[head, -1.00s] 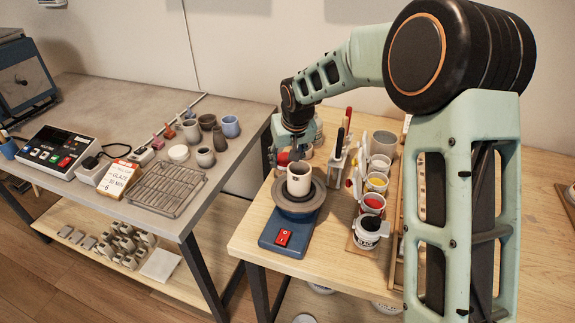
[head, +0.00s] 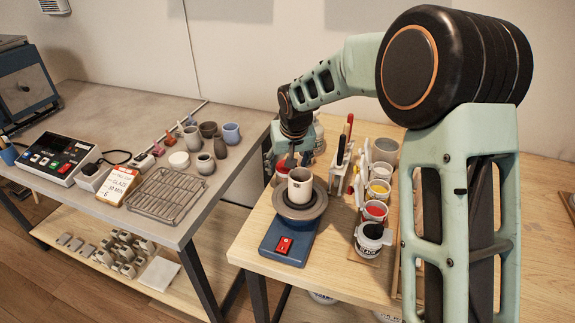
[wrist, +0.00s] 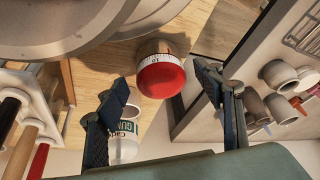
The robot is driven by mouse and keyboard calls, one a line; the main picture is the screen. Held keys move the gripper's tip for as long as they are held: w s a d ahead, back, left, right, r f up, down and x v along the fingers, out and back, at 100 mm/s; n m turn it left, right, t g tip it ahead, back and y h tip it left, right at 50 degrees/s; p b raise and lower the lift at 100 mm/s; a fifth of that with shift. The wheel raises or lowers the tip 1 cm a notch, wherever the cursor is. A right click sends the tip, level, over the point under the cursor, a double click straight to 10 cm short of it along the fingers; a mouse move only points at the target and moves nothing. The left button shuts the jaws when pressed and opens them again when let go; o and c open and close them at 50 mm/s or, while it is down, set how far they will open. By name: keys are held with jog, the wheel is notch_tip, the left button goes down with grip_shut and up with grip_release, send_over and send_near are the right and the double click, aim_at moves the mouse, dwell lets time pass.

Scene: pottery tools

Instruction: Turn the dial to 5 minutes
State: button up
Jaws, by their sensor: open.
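The dial is a round timer with a red top (wrist: 163,78) and a white band with dark markings (wrist: 155,48). In the wrist view it stands on the wooden table between my fingers, with gaps on both sides. My gripper (wrist: 166,80) is open, its dark fingers apart and not visibly touching the dial. In the head view my gripper (head: 292,150) hangs behind the pottery wheel, and its fingertips are mostly hidden. The reading on the dial is too small to tell.
A pale cup (head: 300,187) stands on the blue-based wheel (head: 288,243), close in front of my gripper. A tool holder (head: 341,178) and several paint pots (head: 375,210) stand to the right. The grey table (head: 100,105) holds a wire rack (head: 167,195).

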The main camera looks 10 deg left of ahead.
jog(key=v, duration=1.2)
